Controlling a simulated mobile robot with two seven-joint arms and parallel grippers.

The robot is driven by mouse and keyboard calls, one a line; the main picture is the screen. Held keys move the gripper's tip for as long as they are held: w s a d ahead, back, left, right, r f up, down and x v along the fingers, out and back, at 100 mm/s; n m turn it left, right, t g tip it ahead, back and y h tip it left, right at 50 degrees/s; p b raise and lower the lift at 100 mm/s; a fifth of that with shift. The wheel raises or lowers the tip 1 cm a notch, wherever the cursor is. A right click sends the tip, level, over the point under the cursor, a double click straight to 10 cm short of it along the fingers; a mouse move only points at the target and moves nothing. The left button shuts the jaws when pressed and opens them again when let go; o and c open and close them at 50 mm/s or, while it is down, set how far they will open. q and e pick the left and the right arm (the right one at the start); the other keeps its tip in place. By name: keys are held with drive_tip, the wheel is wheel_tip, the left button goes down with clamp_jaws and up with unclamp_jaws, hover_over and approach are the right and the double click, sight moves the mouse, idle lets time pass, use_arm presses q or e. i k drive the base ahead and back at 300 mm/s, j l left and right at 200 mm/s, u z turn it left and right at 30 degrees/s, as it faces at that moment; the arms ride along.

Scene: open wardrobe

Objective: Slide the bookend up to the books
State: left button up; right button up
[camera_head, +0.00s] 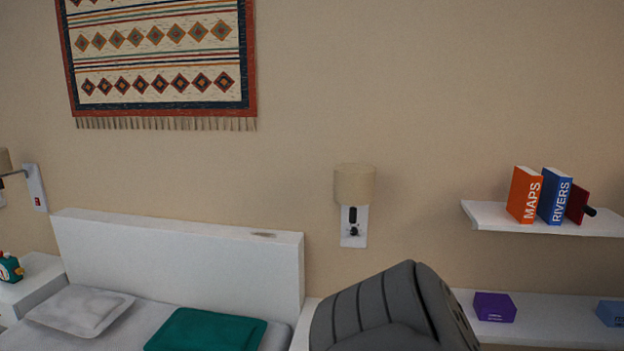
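An orange book marked MAPS (524,195) and a blue book marked RIVERS (555,197) stand on a white wall shelf (490,217) at the right. Just right of the blue book is a dark red piece (576,202) with a black knob sticking out to the right; it looks like the bookend. The blue book partly hides it, and I cannot tell whether they touch. Neither of my grippers is in view. A grey ribbed part at bottom centre looks like one of my arm links.
Below the wall shelf, a lower white surface (555,312) holds a purple box (494,307) and a blue box (610,313). A wall lamp (354,186) is left of the shelf. A bed with a white headboard (180,255) is at the left. The shelf's right end is bare.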

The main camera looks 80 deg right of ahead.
sight(576, 208)
drive_tip(key=k+z, duration=0.15)
drive_tip(key=z, duration=3.85)
drive_tip(key=i+l+u, duration=0.35)
drive_tip(key=l, duration=0.3)
drive_tip(key=i+l+u, duration=0.2)
drive_tip(key=l, duration=0.15)
drive_tip(key=i+l+u, duration=0.15)
drive_tip(key=l, duration=0.2)
drive_tip(key=i+l+u, duration=0.2)
drive_tip(key=l, duration=0.2)
drive_tip(key=k, duration=0.05)
